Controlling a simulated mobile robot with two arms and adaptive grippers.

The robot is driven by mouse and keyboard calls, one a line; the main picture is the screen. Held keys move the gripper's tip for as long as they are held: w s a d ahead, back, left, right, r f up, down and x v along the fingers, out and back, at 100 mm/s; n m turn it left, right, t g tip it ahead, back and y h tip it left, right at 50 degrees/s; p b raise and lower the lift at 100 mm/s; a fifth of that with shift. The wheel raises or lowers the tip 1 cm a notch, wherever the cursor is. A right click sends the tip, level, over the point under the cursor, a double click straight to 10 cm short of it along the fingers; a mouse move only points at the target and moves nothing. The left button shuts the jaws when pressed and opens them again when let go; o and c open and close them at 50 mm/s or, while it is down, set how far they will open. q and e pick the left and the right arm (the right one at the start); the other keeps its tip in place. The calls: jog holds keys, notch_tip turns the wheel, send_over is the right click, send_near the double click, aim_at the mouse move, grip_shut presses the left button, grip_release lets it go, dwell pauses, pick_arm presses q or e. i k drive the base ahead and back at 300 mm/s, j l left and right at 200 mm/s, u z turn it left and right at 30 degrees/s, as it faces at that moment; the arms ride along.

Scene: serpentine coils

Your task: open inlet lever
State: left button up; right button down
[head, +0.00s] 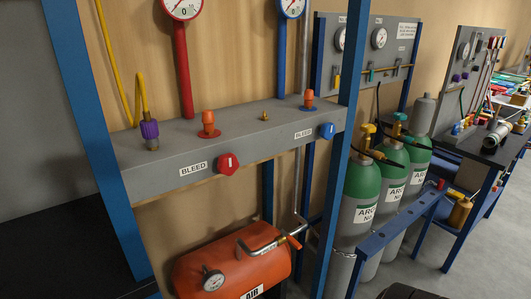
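No part is labelled as an inlet lever in the head view, so I cannot tell for sure which one it is. A grey manifold bar (262,137) runs across the blue-framed stand, with two upright orange fittings on top, the left one (208,125) and the right one (308,100). A red knob (228,163) and a blue knob (327,131) sit on its front beside BLEED labels. An orange-tipped lever or fitting (297,231) shows by the bent metal pipe above the orange air tank (232,262). Neither of my grippers is in view.
A blue post (336,180) stands in front of the manifold's right end. Green and grey argon cylinders (362,190) stand behind a blue rail (395,222) on the right. A yellow hose (118,65) drops to a purple connector (150,130). Grey floor is open at the lower right.

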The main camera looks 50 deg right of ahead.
aim_at(293, 241)
jog(key=z, duration=1.75)
